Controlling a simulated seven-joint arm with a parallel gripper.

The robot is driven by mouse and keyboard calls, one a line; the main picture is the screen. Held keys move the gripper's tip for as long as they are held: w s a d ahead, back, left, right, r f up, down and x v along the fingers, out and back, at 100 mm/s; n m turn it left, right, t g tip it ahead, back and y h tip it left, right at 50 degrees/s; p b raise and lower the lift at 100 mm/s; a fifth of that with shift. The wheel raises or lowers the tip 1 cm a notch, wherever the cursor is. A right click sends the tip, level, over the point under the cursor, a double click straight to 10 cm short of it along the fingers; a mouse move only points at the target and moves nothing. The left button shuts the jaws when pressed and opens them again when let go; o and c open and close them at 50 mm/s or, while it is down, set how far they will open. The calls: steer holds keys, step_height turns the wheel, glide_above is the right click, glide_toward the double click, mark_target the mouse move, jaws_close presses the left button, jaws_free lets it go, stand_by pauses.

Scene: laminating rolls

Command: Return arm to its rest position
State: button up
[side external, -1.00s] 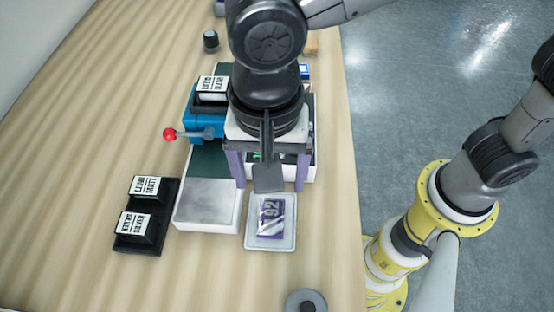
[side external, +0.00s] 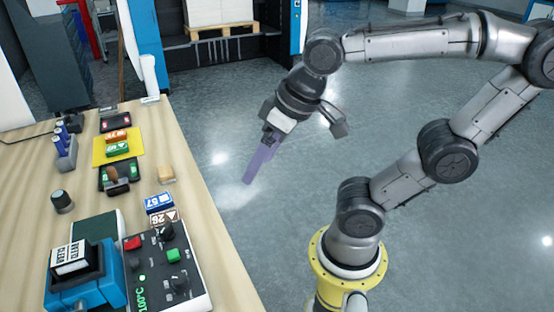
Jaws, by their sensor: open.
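My gripper (side external: 252,176) hangs over the grey floor, to the right of the table edge in the picture, with its purple fingers tilted down and to the left. The fingers overlap from this side; nothing shows held in them, and they are open. My arm bends from its yellow base up and over to the gripper, clear of the table and everything on it.
The wooden table (side external: 190,225) is at left. A control box (side external: 188,278) with knobs and a blue machine (side external: 72,297) stand at its front. Blue 57 card (side external: 159,202) and yellow mat (side external: 101,147) lie behind. Open floor surrounds my gripper.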

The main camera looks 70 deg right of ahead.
steer(key=shift+s+d+f+n+t+h, duration=0.15)
steer(key=shift+s+d+f+n, duration=0.2)
steer(key=shift+s+d, duration=0.2)
steer(key=shift+s+d+f+n+t+h, duration=0.15)
steer(key=shift+s+d+f+n, duration=0.15)
steer(key=shift+s+d, duration=0.25)
stand_by(0.6)
